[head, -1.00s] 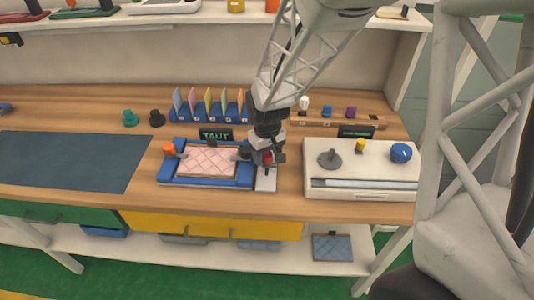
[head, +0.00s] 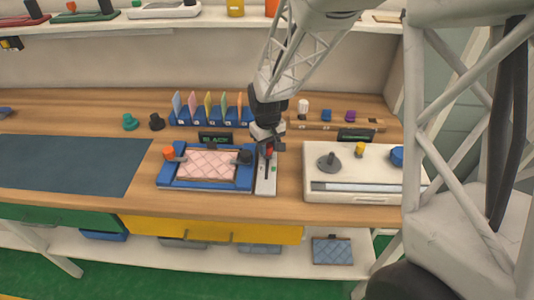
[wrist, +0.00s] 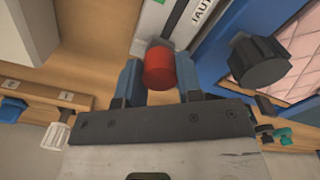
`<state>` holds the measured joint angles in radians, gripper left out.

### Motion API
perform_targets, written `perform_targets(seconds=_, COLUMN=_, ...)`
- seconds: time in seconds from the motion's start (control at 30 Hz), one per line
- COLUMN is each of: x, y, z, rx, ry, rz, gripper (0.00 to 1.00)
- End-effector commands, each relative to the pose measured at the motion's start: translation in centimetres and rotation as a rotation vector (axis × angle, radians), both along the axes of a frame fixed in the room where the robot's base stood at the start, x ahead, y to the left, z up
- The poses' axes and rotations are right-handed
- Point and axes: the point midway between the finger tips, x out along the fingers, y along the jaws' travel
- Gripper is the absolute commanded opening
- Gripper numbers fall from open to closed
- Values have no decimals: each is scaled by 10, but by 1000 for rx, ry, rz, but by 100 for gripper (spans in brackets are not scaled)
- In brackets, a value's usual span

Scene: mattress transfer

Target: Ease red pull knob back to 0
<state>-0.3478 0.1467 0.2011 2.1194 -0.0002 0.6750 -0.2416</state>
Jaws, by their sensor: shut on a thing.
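The red pull knob (head: 269,149) stands near the far end of the narrow white slider panel (head: 265,187), at the right of the blue frame (head: 213,186). A dark slot runs along the panel in front of the knob. My gripper (head: 267,143) is over the far end of the panel, shut on the knob. In the wrist view the red knob (wrist: 158,68) sits between the two blue fingers. Printed letters, partly cut off, show on the panel there; no 0 mark is readable. The small display (head: 215,140) behind the frame has green letters that seem to read SLACK.
A pink quilted mattress (head: 207,166) lies in the frame, with an orange knob (head: 168,153) and a black knob (head: 244,157) at its sides. A white machine (head: 340,194) stands to the right. Blue-based coloured cards (head: 208,110) stand behind. Dark mat (head: 70,165) at left.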

Motion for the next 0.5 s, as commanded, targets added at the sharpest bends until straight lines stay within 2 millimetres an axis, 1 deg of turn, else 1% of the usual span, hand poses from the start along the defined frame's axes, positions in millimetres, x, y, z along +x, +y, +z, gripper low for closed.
perform_targets(seconds=0.03, x=4, y=0, z=1, rx=1, ry=-2, rz=-1, gripper=0)
perform_targets(seconds=0.1, x=6, y=0, z=1, rx=1, ry=-3, rz=-1, gripper=0)
perform_targets(seconds=0.33, x=7, y=0, z=1, rx=2, ry=-5, rz=-1, gripper=0)
perform_targets(seconds=0.37, x=7, y=0, z=1, rx=2, ry=-5, rz=-1, gripper=38)
perform_targets(seconds=0.5, x=6, y=0, z=1, rx=1, ry=-4, rz=-1, gripper=59)
